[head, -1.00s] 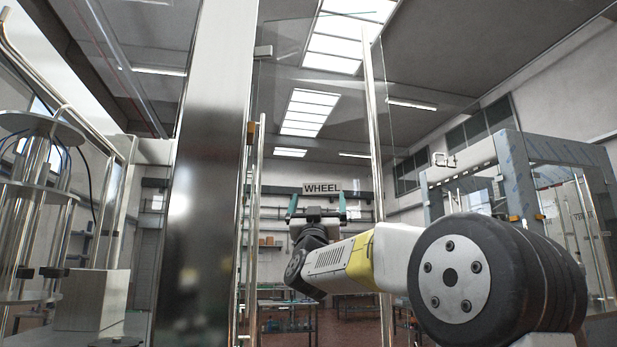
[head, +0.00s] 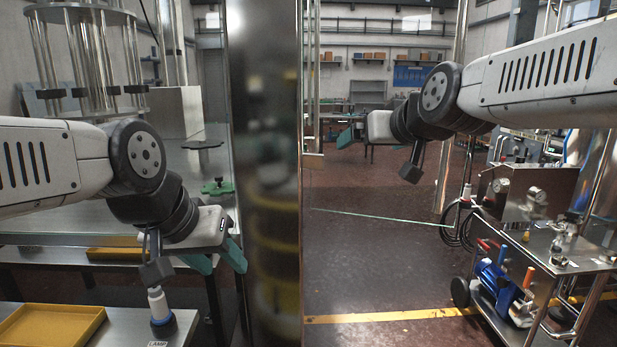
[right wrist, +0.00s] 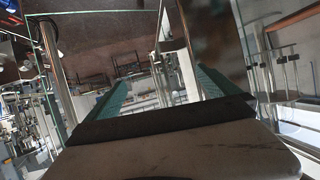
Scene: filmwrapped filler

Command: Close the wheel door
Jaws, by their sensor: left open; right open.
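The wheel door appears to be the clear glass panel whose thin green lower edge (head: 380,217) crosses the middle of the head view. It seems to stand swung open; its WHEEL sign is out of view. My right gripper (head: 346,137) is open, reaching in from the right beside the door opening. In the right wrist view, its teal fingers (right wrist: 163,80) are apart, with shiny posts beyond; I cannot tell whether any lies between them. My left gripper (head: 217,258) is open and empty, pointing down left of the steel post.
A broad steel post (head: 265,180) stands between my arms. A yellow tray (head: 52,328) and a white bottle (head: 158,306) are at lower left. A metal cart (head: 540,265) with a blue pump stands at right. The floor between is clear.

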